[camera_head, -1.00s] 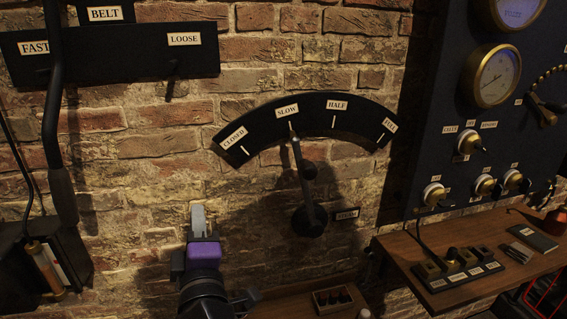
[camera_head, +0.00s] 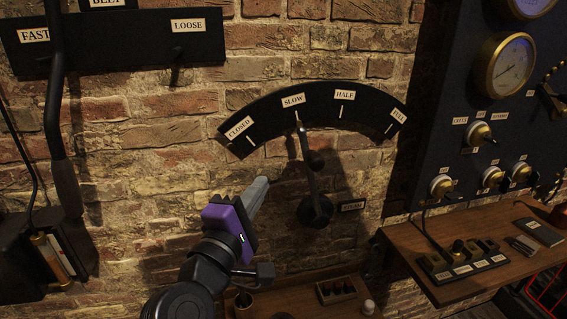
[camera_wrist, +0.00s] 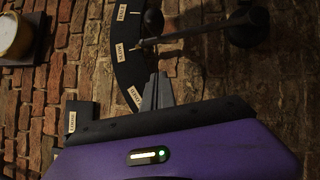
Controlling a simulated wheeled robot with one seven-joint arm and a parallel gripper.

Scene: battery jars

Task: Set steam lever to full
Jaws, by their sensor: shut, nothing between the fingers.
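The steam lever (camera_head: 308,165) is a dark arm with a ball knob, pivoting on a round hub on the brick wall. Its pointer tip stands at the SLOW mark of the black arc plate (camera_head: 265,121), labelled CLOSED, SLOW, HALF and FULL from left to right. My gripper (camera_head: 262,184) is shut and empty, left of the lever and below the arc plate, apart from the lever in the head view. In the wrist view the gripper (camera_wrist: 158,82) shows near the CLOSED label, with the lever (camera_wrist: 190,35) above and to its right; FULL is out of that view.
A wooden shelf (camera_head: 400,243) with a switch block stands at the right, below a dark gauge panel (camera_head: 455,95). A lower shelf (camera_head: 285,297) with small items lies under the lever. The FAST/LOOSE belt board (camera_head: 120,45) is at upper left.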

